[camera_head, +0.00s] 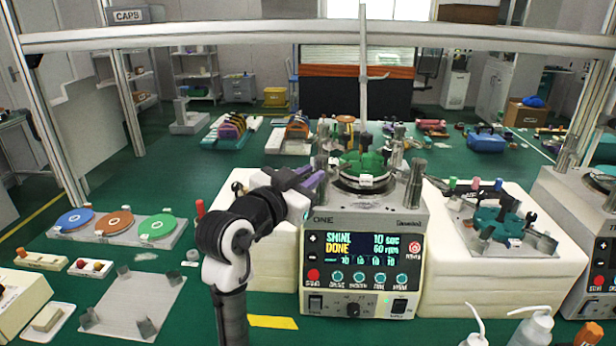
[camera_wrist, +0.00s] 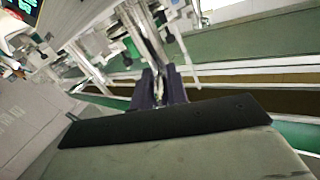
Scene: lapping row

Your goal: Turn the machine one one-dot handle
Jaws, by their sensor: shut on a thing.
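Machine ONE (camera_head: 318,240) stands in the middle of the head view. Its screen (camera_head: 362,246) reads DONE, 10 sec and 60 rpm. On top is a round plate with a green piece (camera_head: 362,162), with upright grey metal posts around it. My gripper (camera_head: 314,184) reaches from the left to the machine's upper left edge, its purple fingers shut on a metal handle. In the wrist view my gripper (camera_wrist: 160,86) has a bright metal handle (camera_wrist: 150,42) between its dark fingers. Any dots on it are too small or hidden to read.
A white block with a teal fixture (camera_head: 500,224) stands right of the machine, and another machine (camera_head: 590,230) at the far right. Blue, orange and green discs (camera_head: 158,228) lie in a tray on the left. White bottles (camera_head: 532,328) stand at the front right.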

